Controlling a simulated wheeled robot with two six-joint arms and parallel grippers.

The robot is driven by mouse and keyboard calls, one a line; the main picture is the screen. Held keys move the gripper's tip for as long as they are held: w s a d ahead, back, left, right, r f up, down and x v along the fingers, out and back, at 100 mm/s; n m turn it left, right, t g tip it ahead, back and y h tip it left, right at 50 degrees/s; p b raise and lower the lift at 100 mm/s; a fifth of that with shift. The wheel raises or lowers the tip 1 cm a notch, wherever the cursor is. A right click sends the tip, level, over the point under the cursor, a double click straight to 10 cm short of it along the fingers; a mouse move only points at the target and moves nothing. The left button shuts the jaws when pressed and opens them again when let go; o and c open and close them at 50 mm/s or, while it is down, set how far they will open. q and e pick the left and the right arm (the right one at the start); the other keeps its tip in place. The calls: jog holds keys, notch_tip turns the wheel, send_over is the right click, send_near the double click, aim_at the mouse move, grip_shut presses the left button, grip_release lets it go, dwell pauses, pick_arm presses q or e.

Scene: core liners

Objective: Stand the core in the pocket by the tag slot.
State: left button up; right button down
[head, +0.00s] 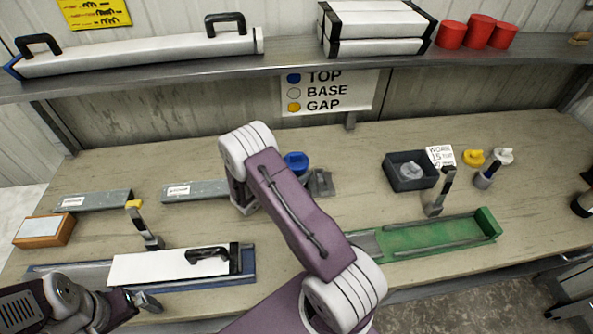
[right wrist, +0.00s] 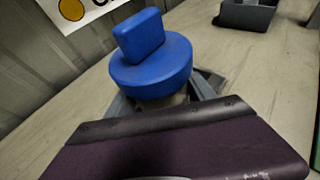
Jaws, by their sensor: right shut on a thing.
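A blue cap (right wrist: 150,68) with a block-shaped grip on top fills the middle of the right wrist view. It also shows in the head view (head: 295,162), beside my right arm. A white core liner (head: 160,267) with a black handle lies in a blue cradle (head: 248,262). My left gripper (head: 146,300) is at the cradle's front edge; its jaw opening is unclear. I cannot make out a pocket or tag slot.
Grey labelled channels (head: 196,190) and an orange box (head: 44,231) are at left. A shelf (head: 290,66) runs above.

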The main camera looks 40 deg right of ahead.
jog(key=shift+c, duration=1.6)
grip_release()
